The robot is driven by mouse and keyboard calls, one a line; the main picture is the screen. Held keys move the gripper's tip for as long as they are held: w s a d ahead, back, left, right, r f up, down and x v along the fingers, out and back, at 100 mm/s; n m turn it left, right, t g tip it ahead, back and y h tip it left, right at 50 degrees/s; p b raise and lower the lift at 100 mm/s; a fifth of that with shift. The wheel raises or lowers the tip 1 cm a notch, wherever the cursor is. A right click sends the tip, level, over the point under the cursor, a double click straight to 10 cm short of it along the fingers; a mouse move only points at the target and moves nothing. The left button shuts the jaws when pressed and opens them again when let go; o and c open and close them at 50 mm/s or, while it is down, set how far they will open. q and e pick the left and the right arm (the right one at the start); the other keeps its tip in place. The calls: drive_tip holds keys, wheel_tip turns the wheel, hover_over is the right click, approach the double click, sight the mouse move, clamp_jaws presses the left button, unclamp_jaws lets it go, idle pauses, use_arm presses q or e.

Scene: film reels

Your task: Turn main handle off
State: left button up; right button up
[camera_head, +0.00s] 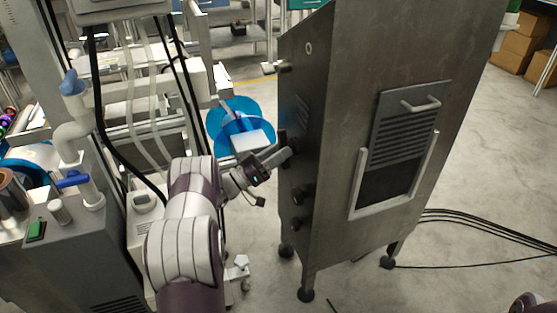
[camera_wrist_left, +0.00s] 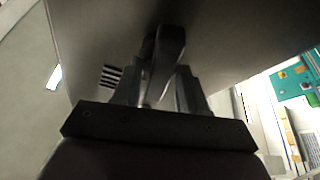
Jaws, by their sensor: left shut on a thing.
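The main handle shows in the left wrist view as a dark lever (camera_wrist_left: 167,45) standing out from the grey cabinet face, between my left gripper's fingers. My left gripper (camera_head: 281,157) reaches the narrow left side of the tall metal cabinet (camera_head: 340,70) and is shut on the handle. In the head view the gripper and the cabinet edge largely hide the handle. Below it, dark knobs (camera_head: 298,195) stick out of the same side. The handle's on or off marking cannot be read. My right gripper is not in view.
A blue reel (camera_head: 232,115) lies behind my left forearm. A machine with hoses and blue valve handles (camera_head: 73,180) stands close on the left. The cabinet has a vented front panel (camera_head: 405,130) and stands on feet. Black cables (camera_head: 480,228) lie on the floor at right.

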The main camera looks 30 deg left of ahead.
use_arm(q)
drive_tip(key=shift+f+m+g+h+b, duration=0.1)
drive_tip(key=shift+m+g+h+b, duration=0.4)
drive_tip(key=shift+m, duration=0.8)
drive_tip(key=shift+f+m+g+h+b, duration=0.1)
drive_tip(key=shift+m+g+h+b, duration=0.1)
drive_tip(key=shift+m+h+b, duration=0.85)
drive_tip(key=shift+r+m+y, duration=0.1)
drive_tip(key=shift+m+y, duration=0.15)
drive_tip(key=shift+m, duration=0.3)
drive_tip(key=o, duration=0.7)
drive_tip(key=p+v, duration=0.2)
drive_tip(key=v, duration=0.5)
drive_tip(key=shift+a, duration=0.25)
drive_tip(key=shift+s, duration=0.15)
